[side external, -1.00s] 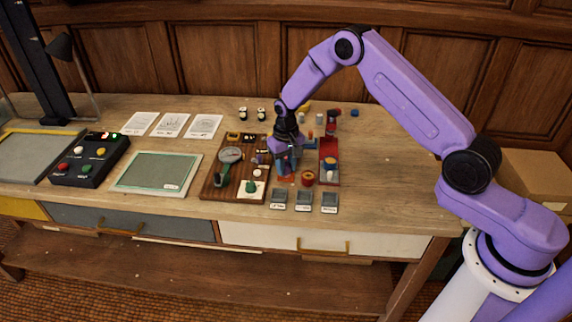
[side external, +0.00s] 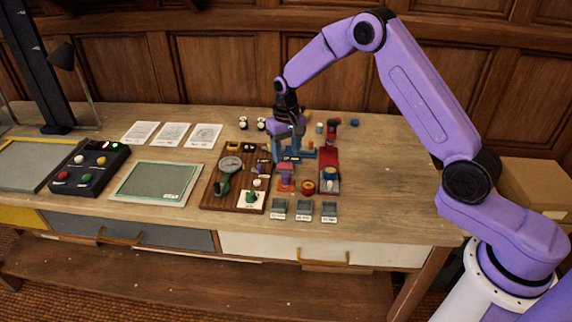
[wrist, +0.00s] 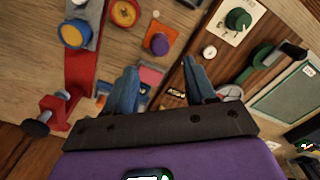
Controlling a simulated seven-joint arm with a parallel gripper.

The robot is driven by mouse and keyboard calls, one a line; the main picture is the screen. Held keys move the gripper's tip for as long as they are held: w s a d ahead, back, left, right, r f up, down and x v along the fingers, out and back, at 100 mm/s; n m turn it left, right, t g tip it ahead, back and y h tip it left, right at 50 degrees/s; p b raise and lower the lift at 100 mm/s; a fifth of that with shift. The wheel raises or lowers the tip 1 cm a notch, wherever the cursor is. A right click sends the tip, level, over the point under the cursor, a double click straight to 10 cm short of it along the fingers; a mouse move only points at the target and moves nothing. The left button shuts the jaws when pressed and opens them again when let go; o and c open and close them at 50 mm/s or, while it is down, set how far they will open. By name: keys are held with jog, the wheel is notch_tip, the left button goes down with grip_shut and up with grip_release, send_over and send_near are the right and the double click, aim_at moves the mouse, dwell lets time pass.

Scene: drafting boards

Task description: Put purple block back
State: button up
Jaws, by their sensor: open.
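In the wrist view the purple block (wrist: 160,43) shows from above, round-topped, on the orange plate (wrist: 162,30). My gripper (side external: 291,146) is above and behind the block, apart from it. In the wrist view my gripper (wrist: 160,84) has its two blue-grey fingers spread with nothing held between them. A pink piece (wrist: 151,76) shows in the gap, below the fingers. The gripper partly hides the blue fixture (side external: 298,154).
Right of the block are a red and gold round piece (side external: 308,187) and a red vise-like fixture (side external: 329,160). A wooden board (side external: 228,191) with a dial gauge lies left. Small grey trays (side external: 303,208) line the front. The table's right end is clear.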

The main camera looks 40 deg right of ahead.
jog(key=shift+r, duration=1.6)
jog(key=s+a+r+n, duration=0.3)
jog(key=s+a+r, duration=0.1)
jog(key=s, duration=0.4)
jog(key=s+a+r+n, duration=0.3)
jog(key=s+r+n, duration=0.15)
jog(key=s, duration=0.45)
jog(key=s+d+r+n, duration=0.1)
jog(key=s+d+n, duration=0.2)
jog(key=s, duration=0.9)
jog(key=s+d+n, duration=0.4)
jog(key=s, duration=0.8)
jog(key=shift+d+r, duration=0.2)
jog(key=shift+r, duration=0.2)
jog(key=shift+w, duration=0.1)
